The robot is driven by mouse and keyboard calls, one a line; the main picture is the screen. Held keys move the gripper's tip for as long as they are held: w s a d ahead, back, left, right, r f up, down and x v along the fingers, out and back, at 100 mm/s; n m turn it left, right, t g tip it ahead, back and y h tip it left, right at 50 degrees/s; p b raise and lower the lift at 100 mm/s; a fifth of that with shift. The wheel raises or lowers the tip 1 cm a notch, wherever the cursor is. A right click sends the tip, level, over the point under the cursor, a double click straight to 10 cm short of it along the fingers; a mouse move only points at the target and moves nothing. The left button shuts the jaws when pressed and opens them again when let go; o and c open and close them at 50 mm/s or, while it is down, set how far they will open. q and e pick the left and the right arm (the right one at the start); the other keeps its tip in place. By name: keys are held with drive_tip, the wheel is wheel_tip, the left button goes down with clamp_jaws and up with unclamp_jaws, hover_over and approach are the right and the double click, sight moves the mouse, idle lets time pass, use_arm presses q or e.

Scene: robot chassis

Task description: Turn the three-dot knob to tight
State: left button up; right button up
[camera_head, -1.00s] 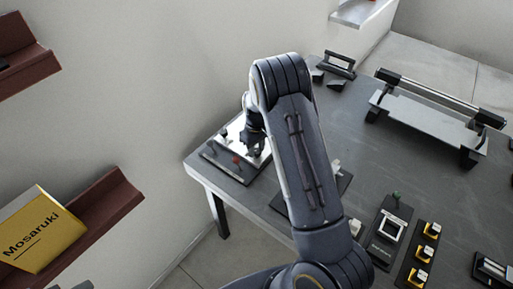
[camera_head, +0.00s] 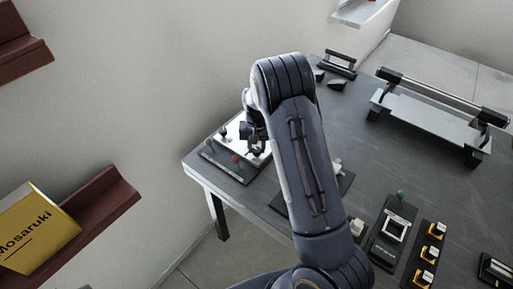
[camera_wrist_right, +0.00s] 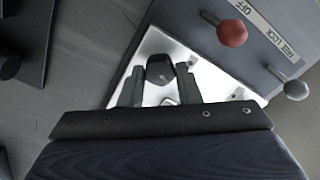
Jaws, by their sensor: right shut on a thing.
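A dark knob (camera_wrist_right: 160,69) stands on a bright metal plate (camera_wrist_right: 152,45) in the right wrist view. My right gripper (camera_wrist_right: 160,80) has a finger on each side of it and is shut on it. Dots on the knob cannot be made out. In the head view my right gripper (camera_head: 255,141) is over the same metal plate (camera_head: 236,128) at the table's left corner, and my arm partly covers it. My left gripper is not in view.
Beside the plate are a red ball lever (camera_wrist_right: 232,33) and a grey ball lever (camera_wrist_right: 296,89), with labels reading "OFF" and "FREE LOCK". A framed switch panel (camera_head: 390,232), yellow-based switches (camera_head: 432,252) and a roller device (camera_head: 430,115) sit farther right on the table (camera_head: 345,120).

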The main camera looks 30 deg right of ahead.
sight(257, 149)
drive_tip(key=m, duration=0.4)
drive_tip(key=shift+m, duration=2.3)
drive_tip(key=o, duration=1)
drive_tip(key=shift+r, duration=0.1)
wheel_tip(257, 149, up, 7)
drive_tip(key=shift+r+b, duration=0.2)
drive_tip(key=shift+b, duration=0.35)
drive_tip(key=shift+s+r, duration=0.1)
